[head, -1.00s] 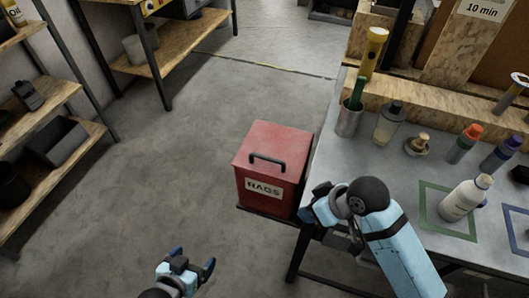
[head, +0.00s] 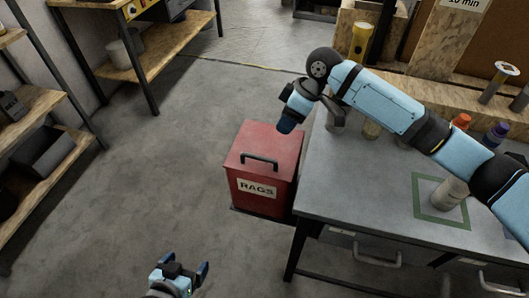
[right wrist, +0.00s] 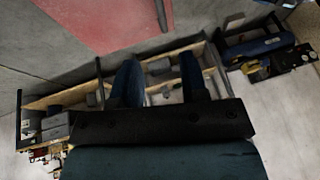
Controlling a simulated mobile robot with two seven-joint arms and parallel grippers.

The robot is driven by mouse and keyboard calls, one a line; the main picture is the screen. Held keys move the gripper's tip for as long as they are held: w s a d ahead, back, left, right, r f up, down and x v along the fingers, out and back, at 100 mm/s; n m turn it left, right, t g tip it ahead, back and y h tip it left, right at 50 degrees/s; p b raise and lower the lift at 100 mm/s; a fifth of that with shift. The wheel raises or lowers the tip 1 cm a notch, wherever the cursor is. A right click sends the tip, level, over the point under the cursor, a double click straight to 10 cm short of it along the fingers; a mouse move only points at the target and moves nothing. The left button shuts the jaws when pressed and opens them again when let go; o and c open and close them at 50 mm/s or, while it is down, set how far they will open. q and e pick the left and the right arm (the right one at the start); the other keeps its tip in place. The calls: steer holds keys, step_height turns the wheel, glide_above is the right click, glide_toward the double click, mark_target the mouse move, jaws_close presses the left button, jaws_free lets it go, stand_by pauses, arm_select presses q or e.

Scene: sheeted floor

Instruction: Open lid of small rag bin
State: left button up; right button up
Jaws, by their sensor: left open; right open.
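The red rag bin (head: 262,197) with a "RAGS" label stands left of the workbench. Its red lid (head: 275,140) is shut, with a black handle (head: 259,161) on top. In the right wrist view part of a red surface (right wrist: 115,22) shows at the top. My right gripper (head: 287,125) is above and behind the bin's back right corner in the head view, apart from the handle. Its two fingers (right wrist: 160,78) are spread and empty in the right wrist view. My left gripper (head: 182,270) is open and empty, low in front and left of the bin.
Wooden shelves (head: 50,165) stand at the left. The floor (head: 150,180) left of the bin is clear.

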mark_target(263, 157)
steer(key=x, duration=1.3)
jaws_close()
